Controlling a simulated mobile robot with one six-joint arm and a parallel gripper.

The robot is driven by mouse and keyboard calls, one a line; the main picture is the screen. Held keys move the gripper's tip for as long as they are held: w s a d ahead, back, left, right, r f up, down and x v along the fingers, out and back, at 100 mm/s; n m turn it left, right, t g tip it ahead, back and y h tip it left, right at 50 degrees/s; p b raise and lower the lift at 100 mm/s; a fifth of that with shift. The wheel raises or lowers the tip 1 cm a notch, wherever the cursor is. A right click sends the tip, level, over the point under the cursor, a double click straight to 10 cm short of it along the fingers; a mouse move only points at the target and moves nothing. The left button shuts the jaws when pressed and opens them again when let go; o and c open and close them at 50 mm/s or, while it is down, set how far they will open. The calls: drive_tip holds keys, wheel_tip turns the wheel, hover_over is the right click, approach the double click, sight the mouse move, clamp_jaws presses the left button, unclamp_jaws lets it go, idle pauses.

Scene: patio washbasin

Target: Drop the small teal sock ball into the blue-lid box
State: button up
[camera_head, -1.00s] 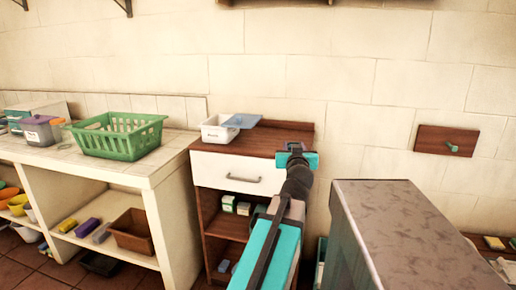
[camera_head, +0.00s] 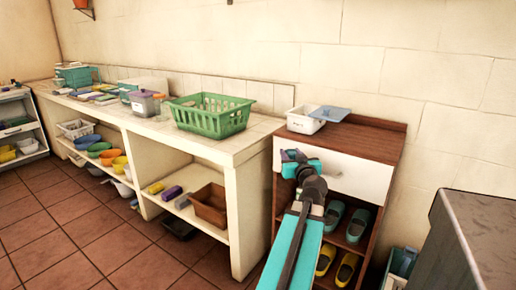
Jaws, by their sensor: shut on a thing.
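The blue-lid box is a small white labelled box (camera_head: 305,120) on top of the wooden cabinet. Its blue lid (camera_head: 331,113) sits tilted at its right side, and the box looks open. My gripper (camera_head: 295,157) is in front of the cabinet's white drawer front, lower in the picture than the box and apart from it. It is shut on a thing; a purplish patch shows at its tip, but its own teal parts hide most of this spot. I cannot make out the teal sock ball for certain.
The wooden cabinet (camera_head: 368,137) has shoes on its lower shelves. A green basket (camera_head: 211,120) and a grey purple-lidded tub (camera_head: 145,104) stand on the long counter to the left. A grey-topped block (camera_head: 480,228) fills the lower right. The tiled floor at left is clear.

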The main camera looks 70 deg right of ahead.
drive_tip(key=w+a+f+n+t+y, duration=0.3)
drive_tip(key=w+a, duration=0.3)
drive_tip(key=w, duration=0.6)
drive_tip(key=w+a+f+n+t+y, duration=0.25)
drive_tip(key=w+a, duration=0.25)
drive_tip(key=w, duration=0.7)
drive_tip(key=w+a+f+n+t+y, duration=0.3)
drive_tip(key=w+a+n+y, duration=0.35)
drive_tip(key=w+a, duration=1)
drive_tip(key=w+a+f+n+g+y, duration=0.15)
drive_tip(key=w+a+y, duration=0.3)
drive_tip(key=a, duration=0.75)
drive_tip(key=w+a+n+y, duration=0.35)
drive_tip(key=a+y, duration=0.25)
drive_tip(key=a, duration=0.6)
drive_tip(key=w+a+n+g+y, duration=0.1)
drive_tip(key=a+n+g+y, duration=0.4)
drive_tip(key=a, duration=1.8)
drive_tip(key=shift+a+f+n+g+y, duration=0.3)
drive_tip(key=shift+a+f+g+y, duration=0.1)
drive_tip(key=shift+y, duration=0.35)
drive_tip(key=shift+d, duration=0.1)
